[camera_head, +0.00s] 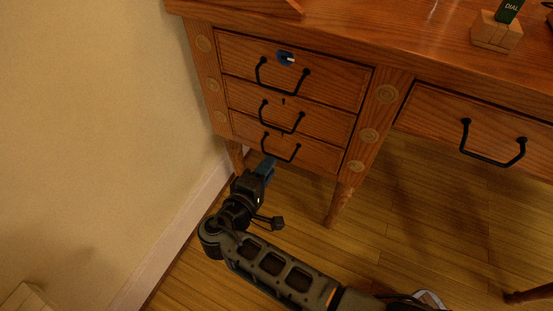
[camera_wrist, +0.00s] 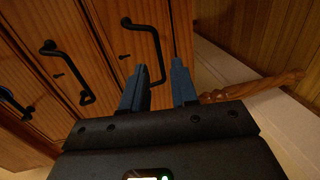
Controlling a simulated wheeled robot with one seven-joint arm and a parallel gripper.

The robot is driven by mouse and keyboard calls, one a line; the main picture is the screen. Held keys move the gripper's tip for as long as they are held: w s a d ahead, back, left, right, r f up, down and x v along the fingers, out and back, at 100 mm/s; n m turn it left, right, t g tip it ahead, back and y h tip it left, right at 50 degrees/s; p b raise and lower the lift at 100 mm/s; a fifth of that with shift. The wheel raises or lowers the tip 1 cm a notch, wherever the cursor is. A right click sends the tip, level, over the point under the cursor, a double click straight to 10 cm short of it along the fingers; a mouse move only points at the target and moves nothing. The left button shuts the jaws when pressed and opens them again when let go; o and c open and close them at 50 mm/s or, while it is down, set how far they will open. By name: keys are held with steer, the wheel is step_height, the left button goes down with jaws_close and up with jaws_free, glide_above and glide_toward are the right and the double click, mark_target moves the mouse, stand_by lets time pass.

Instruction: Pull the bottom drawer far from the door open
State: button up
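The bottom drawer (camera_head: 318,154) is the lowest of three in the left stack of a wooden desk and looks closed. Its black bar handle (camera_head: 281,151) shows in the head view. The same handle (camera_wrist: 150,33) is in the wrist view, with one end appearing between my fingertips. My gripper (camera_head: 267,168) is just below and in front of that handle. In the wrist view my gripper (camera_wrist: 160,78) is open, its two blue fingers apart. I cannot tell whether a finger touches the handle.
A wall (camera_head: 90,120) stands close on the left. A desk leg (camera_head: 338,205) is right of my gripper. Wooden floor (camera_head: 400,230) is open in front.

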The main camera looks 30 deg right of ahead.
mark_target(277, 157)
steer(key=b+x, duration=0.1)
steer(key=x, duration=0.4)
steer(key=shift+w+d+f, duration=0.1)
steer(key=shift+w+d, duration=0.05)
steer(key=shift+d, duration=0.1)
steer(key=shift+c, duration=0.2)
jaws_close()
